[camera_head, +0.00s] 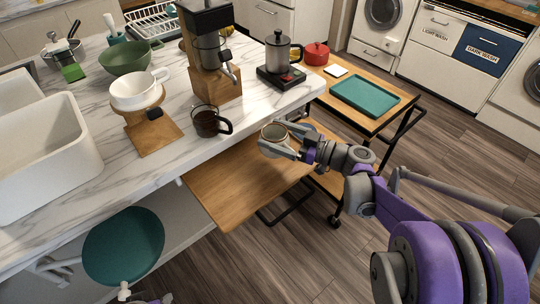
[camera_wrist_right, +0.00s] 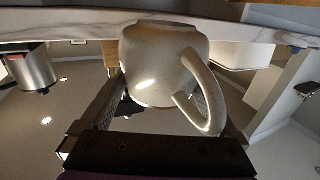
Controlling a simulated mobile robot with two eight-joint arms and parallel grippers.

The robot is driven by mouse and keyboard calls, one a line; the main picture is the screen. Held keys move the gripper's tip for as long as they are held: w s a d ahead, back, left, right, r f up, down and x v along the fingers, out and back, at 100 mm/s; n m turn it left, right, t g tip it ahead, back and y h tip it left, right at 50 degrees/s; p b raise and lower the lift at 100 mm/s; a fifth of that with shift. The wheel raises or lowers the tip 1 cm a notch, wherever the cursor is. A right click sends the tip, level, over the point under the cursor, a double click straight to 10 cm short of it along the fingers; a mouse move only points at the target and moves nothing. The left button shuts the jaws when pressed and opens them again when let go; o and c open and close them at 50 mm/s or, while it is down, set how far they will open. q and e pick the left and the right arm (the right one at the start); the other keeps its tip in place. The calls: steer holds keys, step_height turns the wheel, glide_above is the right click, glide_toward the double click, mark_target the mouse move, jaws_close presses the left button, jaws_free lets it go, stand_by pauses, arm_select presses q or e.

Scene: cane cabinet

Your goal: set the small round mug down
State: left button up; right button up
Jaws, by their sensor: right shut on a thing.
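The small round mug (camera_head: 273,133), off-white and speckled, is held in my right gripper (camera_head: 277,143) beside the counter's front edge. In the head view it appears over a pull-out wooden board (camera_head: 232,186); its height above the board is hard to tell. In the right wrist view the mug (camera_wrist_right: 160,65) sits between the two fingers, with its handle toward the lower right. The gripper is shut on the mug's body. My left gripper is not clearly visible; only a small purple-grey part of mine shows at the bottom edge.
The marble counter (camera_head: 85,195) holds a glass carafe of dark liquid (camera_head: 207,122), a white dripper on a wooden stand (camera_head: 140,92), a grinder (camera_head: 210,60) and a kettle (camera_head: 278,55). A cart with a green tray (camera_head: 365,96) stands behind. A green stool (camera_head: 124,245) is at front left.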

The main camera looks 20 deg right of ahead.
steer(key=shift+f+b, duration=0.55)
steer(key=shift+f, duration=2.15)
steer(key=shift+f, duration=0.2)
steer(key=o, duration=1.2)
steer(key=shift+o, duration=0.2)
steer(key=shift+r, duration=0.2)
steer(key=shift+s+d, duration=0.25)
steer(key=v, duration=1.1)
steer(key=shift+s+d, duration=0.1)
steer(key=shift+d, duration=0.05)
